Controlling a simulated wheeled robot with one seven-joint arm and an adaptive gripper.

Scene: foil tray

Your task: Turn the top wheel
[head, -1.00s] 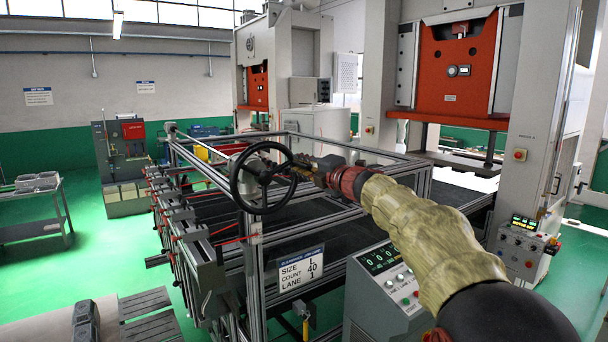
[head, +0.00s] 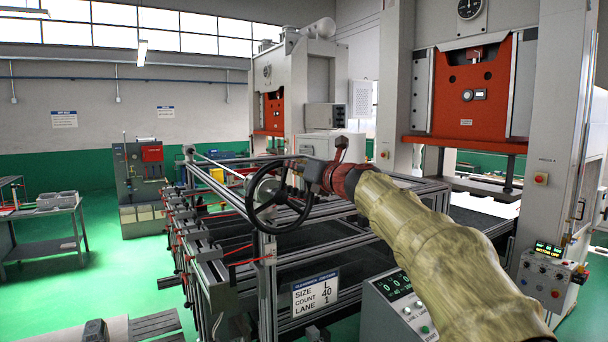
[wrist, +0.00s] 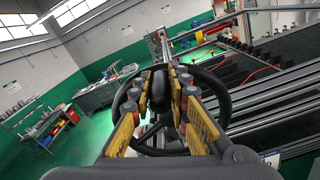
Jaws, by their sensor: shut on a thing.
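The black handwheel (head: 251,206) stands at the near top corner of the metal frame in the head view. Its rim also shows behind my fingers in the wrist view (wrist: 222,78). My gripper (head: 309,174) is at the upper right part of the wheel in the head view. In the wrist view my gripper (wrist: 164,88) has its two yellow-padded fingers closed around a dark part of the wheel. The fingers hide much of the wheel, so I cannot tell whether they hold the rim or a handle on it.
The aluminium frame (head: 268,262) with dark lanes lies under the wheel. A sign (head: 315,290) hangs on its front, and a control console (head: 396,305) stands to the right. Presses with red panels (head: 472,97) rise behind. Green floor (head: 105,275) is open at left.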

